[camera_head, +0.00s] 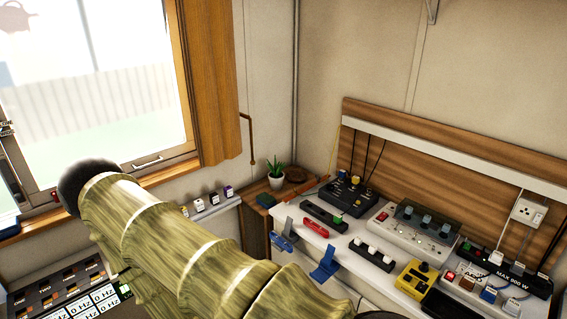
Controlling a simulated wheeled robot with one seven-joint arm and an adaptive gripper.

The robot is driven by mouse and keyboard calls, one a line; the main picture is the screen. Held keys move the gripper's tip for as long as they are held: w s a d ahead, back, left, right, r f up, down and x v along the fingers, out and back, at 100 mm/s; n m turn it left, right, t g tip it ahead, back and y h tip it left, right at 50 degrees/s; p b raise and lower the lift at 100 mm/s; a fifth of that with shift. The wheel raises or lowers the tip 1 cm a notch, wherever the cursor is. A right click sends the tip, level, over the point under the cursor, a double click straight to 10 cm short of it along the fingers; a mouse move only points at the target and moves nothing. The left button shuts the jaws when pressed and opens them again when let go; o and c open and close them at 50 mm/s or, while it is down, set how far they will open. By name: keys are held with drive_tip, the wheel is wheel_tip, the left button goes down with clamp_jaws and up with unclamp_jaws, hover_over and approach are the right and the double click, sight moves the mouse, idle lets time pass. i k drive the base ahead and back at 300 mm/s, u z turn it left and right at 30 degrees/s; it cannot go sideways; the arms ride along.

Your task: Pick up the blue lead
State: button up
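Several blue things show, and I cannot tell for sure which is the blue lead. A small blue piece (281,243) sits at the left front edge of the white shelf. A larger blue bracket-like piece (325,264) hangs at the shelf's front edge, to its right. A small blue block (488,294) is among the plug-like blocks at the right. My gripper cannot be made out in this view. A large olive, ribbed arm-like shape crosses the lower left and hides what is behind it.
The white shelf (376,275) holds a red piece (315,228), a black control box (347,194), a pale knobbed box (411,232), a yellow box (416,280) and a black power strip (505,270). A potted plant (276,176) stands in the corner. A window fills the left.

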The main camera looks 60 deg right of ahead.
sight(281, 241)
drive_tip(key=z, duration=0.85)
drive_tip(key=i, duration=0.85)
drive_tip(key=z, duration=0.95)
